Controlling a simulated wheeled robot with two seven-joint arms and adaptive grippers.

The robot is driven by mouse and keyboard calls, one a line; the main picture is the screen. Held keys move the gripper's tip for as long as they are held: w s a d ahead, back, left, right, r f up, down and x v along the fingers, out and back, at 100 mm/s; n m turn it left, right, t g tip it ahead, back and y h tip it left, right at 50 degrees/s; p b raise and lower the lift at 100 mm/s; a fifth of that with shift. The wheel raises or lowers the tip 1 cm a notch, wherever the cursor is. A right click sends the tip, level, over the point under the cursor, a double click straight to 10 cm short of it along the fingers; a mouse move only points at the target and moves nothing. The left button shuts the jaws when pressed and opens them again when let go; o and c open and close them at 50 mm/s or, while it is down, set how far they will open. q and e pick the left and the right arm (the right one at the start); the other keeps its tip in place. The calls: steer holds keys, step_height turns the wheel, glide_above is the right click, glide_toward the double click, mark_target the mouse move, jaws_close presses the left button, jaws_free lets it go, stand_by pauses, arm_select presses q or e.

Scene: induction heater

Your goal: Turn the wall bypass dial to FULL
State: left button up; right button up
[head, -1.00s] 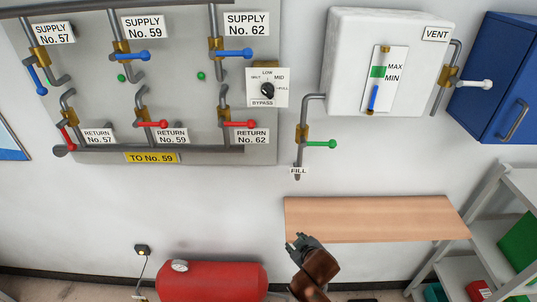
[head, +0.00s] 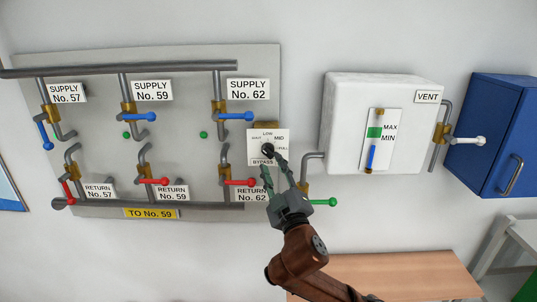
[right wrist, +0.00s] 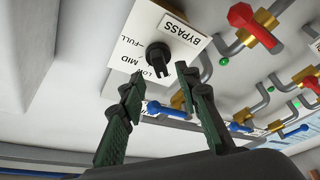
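The bypass dial (head: 268,149) is a black knob on a white plate (head: 254,134) on the wall, right of the pipe panel. The plate reads LOW, MID, FULL and BYPASS. My right gripper (head: 272,161) is open, its fingertips just in front of the dial. In the right wrist view the knob (right wrist: 158,58) shows upside down with its plate (right wrist: 176,20), just beyond and between the two spread fingers (right wrist: 159,80). The knob's ridge appears to point to the LOW side; the exact setting is unclear. Contact is not visible. My left gripper is out of view.
Red RETURN handles (head: 240,183) and blue SUPPLY handles (head: 236,116) are close on the left. The FILL valve's green handle (head: 325,202) and pipe are close on the right. A white tank (head: 348,120) hangs further right; a wooden tabletop (head: 420,272) lies below.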

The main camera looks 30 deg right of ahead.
mark_target(268, 155)
steer(key=shift+p+x, duration=0.7)
steer(key=shift+x, duration=1.65)
steer(key=c, duration=0.8)
